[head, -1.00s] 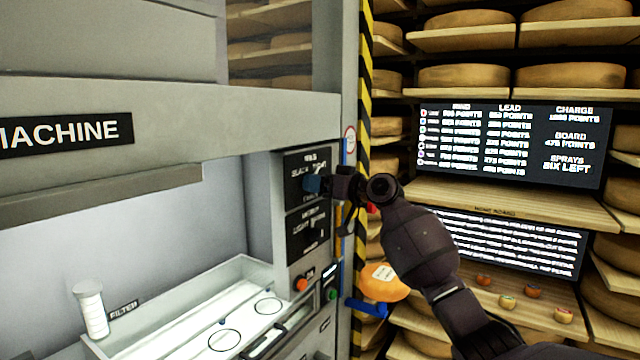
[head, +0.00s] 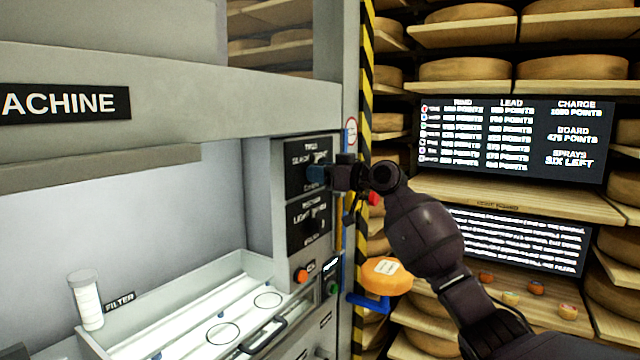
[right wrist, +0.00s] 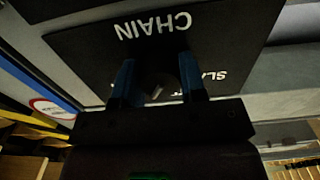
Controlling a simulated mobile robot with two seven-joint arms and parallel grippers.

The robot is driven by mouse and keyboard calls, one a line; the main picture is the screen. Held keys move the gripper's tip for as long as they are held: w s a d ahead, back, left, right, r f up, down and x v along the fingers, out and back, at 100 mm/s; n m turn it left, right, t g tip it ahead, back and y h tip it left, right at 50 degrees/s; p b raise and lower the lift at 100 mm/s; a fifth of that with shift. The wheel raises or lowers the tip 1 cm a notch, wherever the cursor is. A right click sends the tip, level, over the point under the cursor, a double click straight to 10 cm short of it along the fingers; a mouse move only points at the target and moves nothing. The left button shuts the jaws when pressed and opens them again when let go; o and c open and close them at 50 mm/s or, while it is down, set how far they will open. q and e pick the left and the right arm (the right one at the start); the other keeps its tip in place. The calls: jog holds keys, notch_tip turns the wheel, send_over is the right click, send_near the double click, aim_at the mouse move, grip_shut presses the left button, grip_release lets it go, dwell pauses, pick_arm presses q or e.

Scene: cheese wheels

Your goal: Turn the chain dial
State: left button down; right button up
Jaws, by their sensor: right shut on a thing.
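The chain dial (right wrist: 159,88) sits on a black panel (right wrist: 90,45) whose word CHAIN reads upside down in the right wrist view. The blue fingertips of my right gripper (right wrist: 157,82) stand on both sides of the dial and are shut on it. In the head view my right gripper (head: 318,176) reaches the upper black panel (head: 303,155) from the right. It hides most of the dial there, so I cannot read the dial's setting. My left gripper is not in view.
A second black panel (head: 308,220) with a knob lies just below. An orange button (head: 301,275) and a green button (head: 333,288) are lower. A white tray (head: 110,345) and an orange-topped object (head: 386,278) are nearby. Cheese shelves stand at right.

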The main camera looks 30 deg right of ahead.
jog(key=n+b, duration=0.4)
jog(key=shift+w+f, duration=0.1)
jog(key=shift+f, duration=0.3)
jog(key=shift+r+n+b, duration=0.1)
jog(key=shift+n+b, duration=0.2)
jog(key=shift+n, duration=0.1)
jog(key=shift+n+b, duration=0.35)
jog(key=shift+n, duration=0.15)
jog(key=shift+r+n, duration=0.2)
jog(key=shift+n, duration=0.2)
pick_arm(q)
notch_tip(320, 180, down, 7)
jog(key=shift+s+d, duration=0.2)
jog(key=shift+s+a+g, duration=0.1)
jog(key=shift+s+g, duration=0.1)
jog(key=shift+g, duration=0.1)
pick_arm(e)
jog(key=shift+r, duration=0.1)
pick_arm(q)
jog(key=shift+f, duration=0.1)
pick_arm(e)
jog(key=o, duration=0.9)
